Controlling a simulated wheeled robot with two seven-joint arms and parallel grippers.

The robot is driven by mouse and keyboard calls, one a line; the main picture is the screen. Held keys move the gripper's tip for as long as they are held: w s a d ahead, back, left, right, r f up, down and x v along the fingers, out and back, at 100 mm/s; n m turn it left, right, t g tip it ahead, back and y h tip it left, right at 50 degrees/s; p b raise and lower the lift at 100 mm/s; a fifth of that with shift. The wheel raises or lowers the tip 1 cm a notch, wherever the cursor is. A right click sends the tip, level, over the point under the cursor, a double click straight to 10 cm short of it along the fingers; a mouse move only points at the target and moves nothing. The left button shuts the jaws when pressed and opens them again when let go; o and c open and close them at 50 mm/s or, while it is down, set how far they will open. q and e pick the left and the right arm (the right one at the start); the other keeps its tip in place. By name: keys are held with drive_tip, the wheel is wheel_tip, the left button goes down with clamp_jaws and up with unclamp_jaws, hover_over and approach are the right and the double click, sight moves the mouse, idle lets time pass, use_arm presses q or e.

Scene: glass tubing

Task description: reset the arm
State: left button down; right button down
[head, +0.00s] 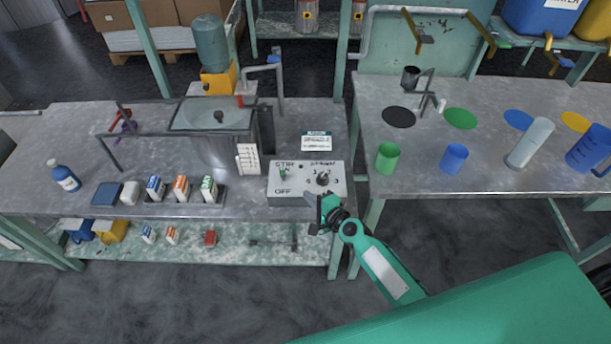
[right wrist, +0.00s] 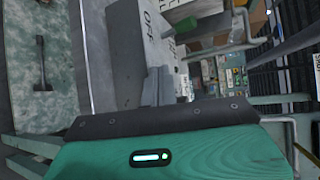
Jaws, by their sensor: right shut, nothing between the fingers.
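My right gripper (head: 312,199) is at the front edge of the left table, close to the front face of a grey control box (head: 292,199). It is shut and empty. In the right wrist view the closed fingers (right wrist: 158,88) stand beside the box (right wrist: 125,60), whose OFF marking shows. Whether the fingers touch the box cannot be told. The box has a green-topped switch (head: 283,173) and a black knob (head: 322,178). My right arm (head: 385,265) comes in from the lower right. My left gripper is not in view.
The right table (head: 400,175) holds a green cup (head: 387,157), a blue cup (head: 454,158) and a glass tube (head: 530,143). Open floor (head: 200,305) lies in front.

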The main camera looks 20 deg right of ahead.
drive_tip(key=shift+s, duration=0.1)
drive_tip(key=s+a+r+n+g+y, duration=0.1)
drive_tip(key=s+a+r+n+g, duration=0.15)
drive_tip(key=s+n, duration=0.55)
drive_tip(key=s+a+r+n+g, duration=0.15)
drive_tip(key=s+n+g, duration=0.3)
drive_tip(key=s, duration=0.55)
drive_tip(key=s+d+r+n+g+h, duration=0.2)
drive_tip(key=s+d+r+n+h, duration=0.1)
drive_tip(key=s+d, duration=0.3)
drive_tip(key=s+d+r+n+g+h, duration=0.15)
drive_tip(key=s+d+h, duration=0.25)
drive_tip(key=s, duration=0.5)
wheel_tip(320, 180, down, 29)
drive_tip(key=s+d+f+g, duration=0.1)
drive_tip(key=s+f, duration=0.8)
drive_tip(key=f, duration=0.1)
drive_tip(key=s+d+f+n+g, duration=0.1)
drive_tip(key=s+d+f, duration=0.1)
drive_tip(key=s+f, duration=0.8)
drive_tip(key=shift+s+d+f, duration=0.2)
drive_tip(key=shift+d+f, duration=0.05)
drive_tip(key=shift+f, duration=0.15)
